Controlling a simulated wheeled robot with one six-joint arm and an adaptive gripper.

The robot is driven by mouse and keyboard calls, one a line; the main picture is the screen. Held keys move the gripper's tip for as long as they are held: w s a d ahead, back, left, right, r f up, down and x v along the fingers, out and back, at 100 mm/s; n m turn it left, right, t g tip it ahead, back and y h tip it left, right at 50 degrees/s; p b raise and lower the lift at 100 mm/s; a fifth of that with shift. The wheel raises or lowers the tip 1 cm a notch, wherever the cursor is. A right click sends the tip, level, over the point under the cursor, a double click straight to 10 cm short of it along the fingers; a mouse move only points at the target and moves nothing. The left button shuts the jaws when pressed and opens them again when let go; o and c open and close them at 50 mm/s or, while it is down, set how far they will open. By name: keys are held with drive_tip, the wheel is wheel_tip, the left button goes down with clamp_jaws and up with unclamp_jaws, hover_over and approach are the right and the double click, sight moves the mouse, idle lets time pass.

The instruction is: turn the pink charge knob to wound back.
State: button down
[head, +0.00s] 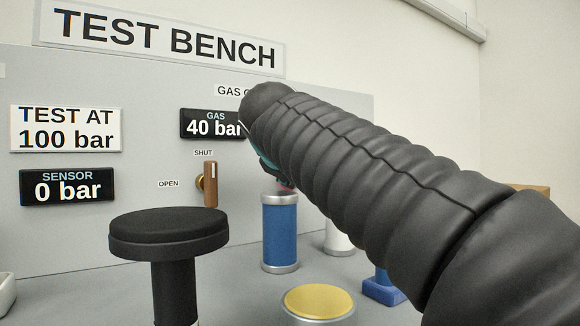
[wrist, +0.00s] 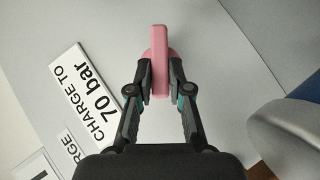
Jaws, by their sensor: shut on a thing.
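The pink charge knob (wrist: 160,62) shows in the wrist view as an upright bar over a round base on the grey panel. My gripper (wrist: 154,78) is shut on it, one finger on each side of the bar. In the head view my black-sleeved arm reaches to the panel and hides the knob and most of my gripper. A sign reading "CHARGE TO 70 bar" (wrist: 85,93) is left of the knob in the wrist view. The gas display (head: 212,125) reads 40 bar in the head view, its right end covered by my arm.
A brown-handled valve (head: 211,184) sits on the panel between marks OPEN and SHUT, its handle upright. The sensor display (head: 67,187) reads 0 bar. A blue cylinder (head: 280,232), a black round-topped post (head: 168,232) and a yellow-topped disc (head: 318,302) stand below my arm or left of it.

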drive_tip(key=shift+w+d+r+m+g+y+p, duration=0.2)
drive_tip(key=shift+m+g+y+p, duration=0.7)
drive_tip(key=shift+p, duration=0.75)
drive_tip(key=shift+w+d+r+m+g+y+p, duration=0.15)
drive_tip(key=shift+d+m+g+y+p, duration=0.4)
drive_tip(key=shift+g+y+p, duration=0.85)
drive_tip(key=shift+w+d+r+m+g+y+p, duration=0.15)
drive_tip(key=shift+m+g+y+p, duration=0.65)
drive_tip(key=shift+p, duration=1.05)
drive_tip(key=shift+a+m, duration=0.1)
drive_tip(key=shift+m, duration=0.15)
drive_tip(key=c, duration=1.1)
unclamp_jaws()
drive_tip(key=v, duration=1.2)
drive_tip(key=shift+f, duration=0.15)
